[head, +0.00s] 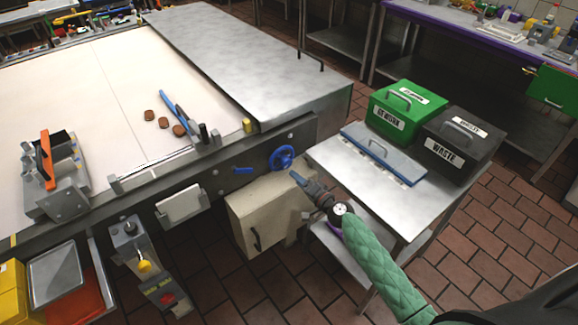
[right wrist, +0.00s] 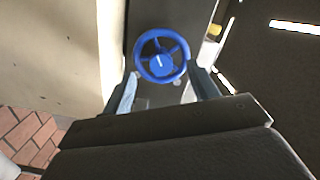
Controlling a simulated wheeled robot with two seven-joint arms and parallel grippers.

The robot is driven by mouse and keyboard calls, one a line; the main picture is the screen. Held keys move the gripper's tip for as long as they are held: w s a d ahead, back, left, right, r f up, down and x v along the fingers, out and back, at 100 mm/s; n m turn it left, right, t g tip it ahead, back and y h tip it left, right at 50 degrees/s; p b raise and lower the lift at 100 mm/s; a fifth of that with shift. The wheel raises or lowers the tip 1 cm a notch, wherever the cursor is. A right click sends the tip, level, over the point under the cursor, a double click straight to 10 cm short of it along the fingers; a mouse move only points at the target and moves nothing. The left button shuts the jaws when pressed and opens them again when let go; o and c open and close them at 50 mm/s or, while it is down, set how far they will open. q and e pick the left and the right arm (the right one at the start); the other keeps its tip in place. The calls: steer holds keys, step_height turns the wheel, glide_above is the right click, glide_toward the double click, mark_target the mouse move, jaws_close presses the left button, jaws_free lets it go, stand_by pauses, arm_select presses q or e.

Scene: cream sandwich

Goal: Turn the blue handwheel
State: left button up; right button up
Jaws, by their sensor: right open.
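The blue handwheel (head: 282,158) is mounted on the dark side rail of the conveyor machine, near its right end. In the right wrist view the handwheel (right wrist: 161,56) shows as a ring with spokes and a hub, ahead of the fingers. My right gripper (head: 296,177) is just below and to the right of the wheel in the head view, pointing towards it. In the right wrist view my right gripper (right wrist: 163,93) has its fingers apart on either side below the wheel, with nothing between them. It appears apart from the wheel. My left gripper is not in view.
A steel table (head: 327,152) stands right of the wheel, holding a blue-grey lidded tray (head: 384,152), a green bin (head: 407,105) and a black waste bin (head: 460,143). A beige box (head: 265,215) sits below the wheel.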

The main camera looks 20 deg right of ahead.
mark_target(288, 165)
steer(key=w+n, duration=0.2)
steer(key=n, duration=0.2)
steer(key=w+n+p, duration=0.1)
steer(key=w+n, duration=0.1)
steer(key=n, duration=0.1)
steer(key=w+a+n+t+h+p, duration=0.1)
steer(key=w+n, duration=0.1)
steer(key=n, duration=0.2)
steer(key=shift+w+r+n, duration=0.3)
arm_select(q)
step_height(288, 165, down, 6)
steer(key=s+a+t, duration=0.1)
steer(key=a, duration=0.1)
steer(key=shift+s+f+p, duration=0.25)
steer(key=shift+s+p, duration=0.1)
steer(key=shift+p, duration=0.05)
arm_select(e)
steer(key=shift+w+a+f, duration=0.15)
steer(key=shift+w+a, duration=0.05)
steer(key=shift+w, duration=0.45)
steer(key=c, duration=1)
